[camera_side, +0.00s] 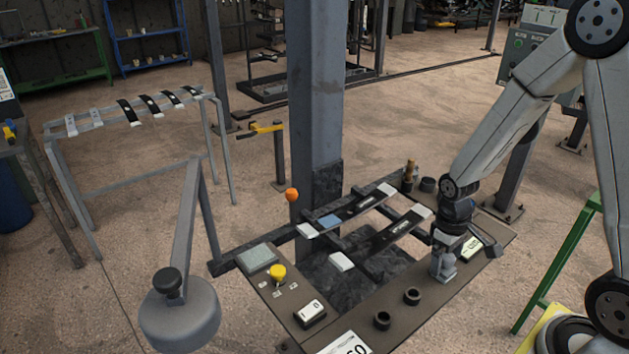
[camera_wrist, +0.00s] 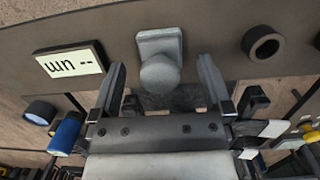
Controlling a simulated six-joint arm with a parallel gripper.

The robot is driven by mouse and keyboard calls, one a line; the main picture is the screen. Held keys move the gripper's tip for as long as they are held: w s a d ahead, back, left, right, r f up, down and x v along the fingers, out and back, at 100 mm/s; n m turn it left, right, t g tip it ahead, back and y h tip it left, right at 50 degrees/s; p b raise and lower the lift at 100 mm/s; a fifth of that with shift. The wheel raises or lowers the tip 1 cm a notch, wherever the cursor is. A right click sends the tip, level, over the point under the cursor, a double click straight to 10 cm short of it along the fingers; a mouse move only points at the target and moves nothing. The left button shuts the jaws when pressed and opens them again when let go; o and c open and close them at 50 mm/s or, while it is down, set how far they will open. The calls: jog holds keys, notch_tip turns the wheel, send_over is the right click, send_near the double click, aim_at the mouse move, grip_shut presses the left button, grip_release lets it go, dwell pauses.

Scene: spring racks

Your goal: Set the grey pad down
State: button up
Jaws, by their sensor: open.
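A light grey piece with a square base and a rounded knob (camera_wrist: 160,72), which I take to be the grey pad, stands on the brown bench. In the side view the grey pad (camera_side: 443,264) is upright near the bench's right edge, just below my gripper (camera_side: 449,240). In the wrist view my two fingers are spread apart, one on each side of the knob, with visible gaps. My gripper is open and holds nothing. The pad's underside is hidden.
Two dark leaf springs (camera_side: 394,235) with white ends lie across the rack left of my gripper. A small display (camera_wrist: 70,63) and black rings (camera_wrist: 264,45) sit close to the pad. A steel column (camera_side: 315,90) rises behind the springs.

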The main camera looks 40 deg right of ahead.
jog(key=shift+w+a+r, duration=0.1)
jog(key=shift+w+r, duration=0.1)
jog(key=shift+r, duration=1.5)
jog(key=shift+w+d+r, duration=0.1)
jog(key=shift+w+r, duration=0.1)
jog(key=shift+r, duration=1.5)
jog(key=shift+w+a+r, duration=0.1)
jog(key=shift+w+r, duration=0.1)
jog(key=shift+r, duration=1.5)
jog(key=s+a+f+t, duration=0.1)
jog(key=a+t, duration=0.3)
jog(key=a, duration=0.4)
jog(key=shift+a+f, duration=0.2)
jog(key=shift+f, duration=0.35)
